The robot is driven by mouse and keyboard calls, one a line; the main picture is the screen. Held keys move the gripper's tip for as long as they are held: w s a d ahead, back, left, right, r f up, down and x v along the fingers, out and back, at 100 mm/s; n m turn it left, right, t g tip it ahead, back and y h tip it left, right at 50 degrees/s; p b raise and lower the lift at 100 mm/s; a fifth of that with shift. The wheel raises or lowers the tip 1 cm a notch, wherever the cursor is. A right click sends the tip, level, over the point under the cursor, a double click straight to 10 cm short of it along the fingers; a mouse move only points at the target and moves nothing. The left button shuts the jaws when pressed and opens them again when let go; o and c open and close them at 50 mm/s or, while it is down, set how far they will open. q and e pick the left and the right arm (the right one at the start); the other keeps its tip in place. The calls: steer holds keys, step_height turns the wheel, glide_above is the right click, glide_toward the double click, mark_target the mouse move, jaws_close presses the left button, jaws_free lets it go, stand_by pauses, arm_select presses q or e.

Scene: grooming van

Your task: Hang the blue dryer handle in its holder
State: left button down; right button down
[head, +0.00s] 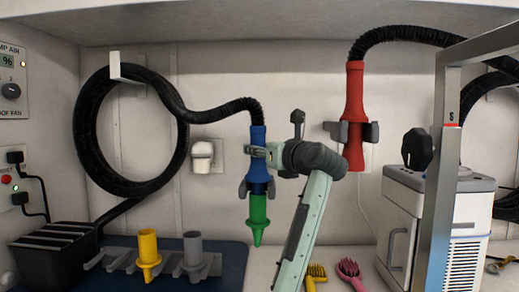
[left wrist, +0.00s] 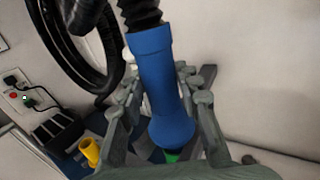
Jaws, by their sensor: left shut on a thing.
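The blue dryer handle (head: 258,138) hangs upright from a black corrugated hose, with a green nozzle (head: 258,212) pointing down. My left gripper (head: 260,151) is shut on its upper body. In the left wrist view the blue handle (left wrist: 162,85) lies between my fingers (left wrist: 162,108), with the green nozzle mostly hidden beneath. Grey holder prongs (head: 243,190) show on both sides of the handle's lower end, below my gripper. I cannot tell whether the handle rests on them or only stands in front. My right gripper is not in view.
A red dryer handle (head: 355,95) hangs in a similar wall holder to the right. A coiled black hose (head: 88,140) hangs at left. Yellow (head: 148,252) and grey nozzles (head: 193,250) stand in a rack below. A metal post (head: 437,190) and white machine (head: 404,222) stand at right.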

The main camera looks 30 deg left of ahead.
arm_select(q)
steer(key=c, duration=1.1)
jaws_free()
steer(key=shift+s+r, duration=0.1)
steer(key=shift+o, duration=0.5)
steer(key=shift+f, duration=0.2)
steer(key=o, duration=0.7)
steer(key=shift+c, duration=0.2)
steer(key=shift+r, duration=0.1)
steer(key=b+v, duration=0.1)
steer(key=v, duration=0.9)
